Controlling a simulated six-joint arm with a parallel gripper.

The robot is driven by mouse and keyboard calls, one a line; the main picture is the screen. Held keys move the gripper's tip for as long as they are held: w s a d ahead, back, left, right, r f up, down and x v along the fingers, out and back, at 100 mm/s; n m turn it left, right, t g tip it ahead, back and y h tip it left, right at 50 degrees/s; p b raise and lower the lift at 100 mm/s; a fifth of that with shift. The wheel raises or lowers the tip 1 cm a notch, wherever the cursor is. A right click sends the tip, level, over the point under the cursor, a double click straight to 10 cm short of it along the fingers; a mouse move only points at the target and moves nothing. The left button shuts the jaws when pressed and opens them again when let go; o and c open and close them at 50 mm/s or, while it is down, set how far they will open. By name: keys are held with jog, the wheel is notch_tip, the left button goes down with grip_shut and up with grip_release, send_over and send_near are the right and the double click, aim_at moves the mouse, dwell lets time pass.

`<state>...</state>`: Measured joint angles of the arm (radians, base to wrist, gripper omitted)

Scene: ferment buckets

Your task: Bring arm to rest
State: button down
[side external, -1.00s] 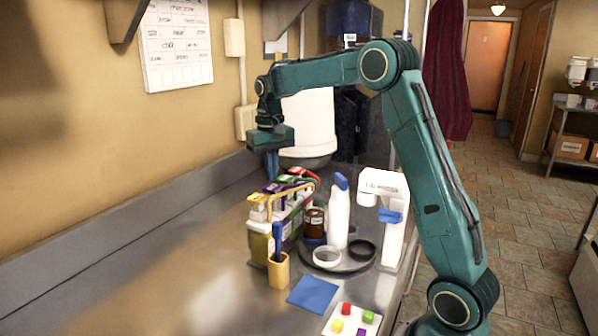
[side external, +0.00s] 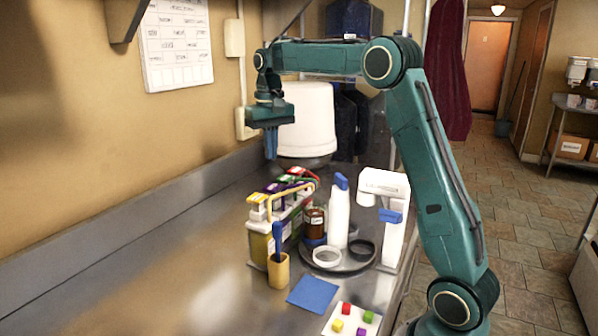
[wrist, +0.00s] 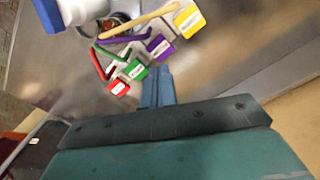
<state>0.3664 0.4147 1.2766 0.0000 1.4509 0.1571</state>
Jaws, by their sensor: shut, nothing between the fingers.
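My gripper (side external: 271,146) points down above the back of the steel counter, with its blue fingers together and nothing between them. It hangs clear above and behind the row of coloured-topped boxes (side external: 262,240). In the wrist view my shut fingers (wrist: 158,85) show at the middle, close in the picture to the green-topped box (wrist: 136,69) and the purple-topped box (wrist: 158,46). A red top (wrist: 118,87) and a yellow top (wrist: 189,20) also show there.
A white bucket (side external: 306,118) stands behind my gripper by the wall. A white spray bottle (side external: 338,215), a brown jar (side external: 314,221), a round tray (side external: 345,268) and a white dispenser (side external: 386,187) stand right of the boxes. The counter's left is bare.

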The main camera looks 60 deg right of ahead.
jog(key=s+a+r+n+t, duration=0.3)
jog(key=s+a+r, duration=0.1)
jog(key=s+a, duration=0.75)
jog(key=s+a+f+n+t, duration=0.1)
jog(key=s+a+f, duration=0.2)
jog(key=s, duration=0.5)
jog(key=s+a+f+n+t, duration=0.1)
jog(key=s+a+f+n, duration=0.1)
jog(key=s, duration=0.6)
notch_tip(320, 180, down, 2)
jog(key=shift+a+f+t, duration=0.1)
jog(key=shift+a+t, duration=0.2)
jog(key=shift+a, duration=0.2)
